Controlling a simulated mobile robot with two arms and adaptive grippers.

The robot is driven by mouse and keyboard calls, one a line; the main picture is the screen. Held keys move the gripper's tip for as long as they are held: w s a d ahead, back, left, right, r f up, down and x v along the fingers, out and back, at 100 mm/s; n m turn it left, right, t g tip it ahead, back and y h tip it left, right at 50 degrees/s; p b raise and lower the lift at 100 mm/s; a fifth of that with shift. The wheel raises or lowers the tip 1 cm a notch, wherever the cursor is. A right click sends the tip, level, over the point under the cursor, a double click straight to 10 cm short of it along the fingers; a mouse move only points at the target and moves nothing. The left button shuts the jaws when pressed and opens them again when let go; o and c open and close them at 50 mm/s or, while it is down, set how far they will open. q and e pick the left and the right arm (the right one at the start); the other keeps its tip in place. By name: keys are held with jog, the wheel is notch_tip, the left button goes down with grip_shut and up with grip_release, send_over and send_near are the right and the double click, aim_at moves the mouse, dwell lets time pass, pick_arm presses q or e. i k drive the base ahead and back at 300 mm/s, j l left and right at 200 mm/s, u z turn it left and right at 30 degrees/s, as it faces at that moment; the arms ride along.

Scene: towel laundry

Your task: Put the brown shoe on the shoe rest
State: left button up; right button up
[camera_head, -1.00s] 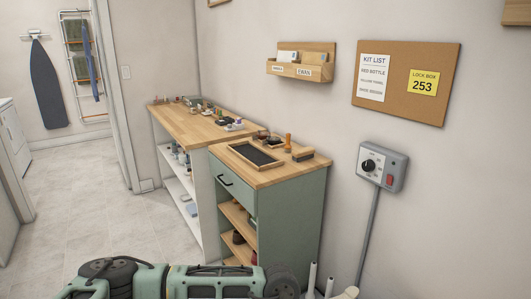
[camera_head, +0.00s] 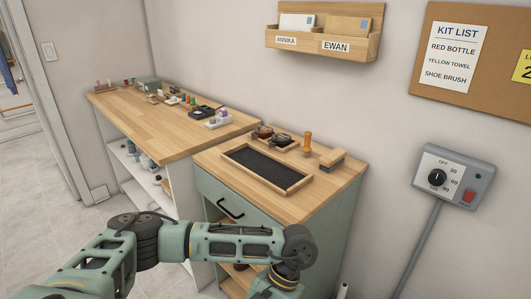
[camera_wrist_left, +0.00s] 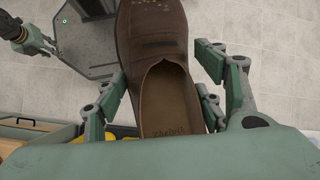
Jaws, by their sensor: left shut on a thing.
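The brown shoe (camera_wrist_left: 160,50) is in the left wrist view, toe toward the top, its open heel end and tan insole near the gripper. My left gripper (camera_wrist_left: 168,84) is shut on it, with fingers on both sides. In the head view only my left arm shows, along the bottom; the shoe is out of that picture. A wooden-framed tray with a dark mat (camera_head: 268,167), seemingly the shoe rest, lies empty on the green cabinet, beyond the arm. A green and black arm part, perhaps my right gripper (camera_wrist_left: 20,32), shows at the wrist view's upper left; its fingers are unclear.
Beside the tray stand dark tins (camera_head: 262,133), an orange-handled tool (camera_head: 307,144) and a wooden brush (camera_head: 332,158). The green cabinet (camera_head: 338,225) has a drawer handle (camera_head: 230,208) in front. A longer wooden bench (camera_head: 165,125) with small items stands left. Floor is clear at left.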

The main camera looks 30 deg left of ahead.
aim_at(264, 168)
jog(key=i+j+z, duration=0.25)
jog(key=j, duration=0.9)
jog(key=k+j+z, duration=0.1)
jog(key=j+z, duration=0.15)
jog(key=j, duration=0.85)
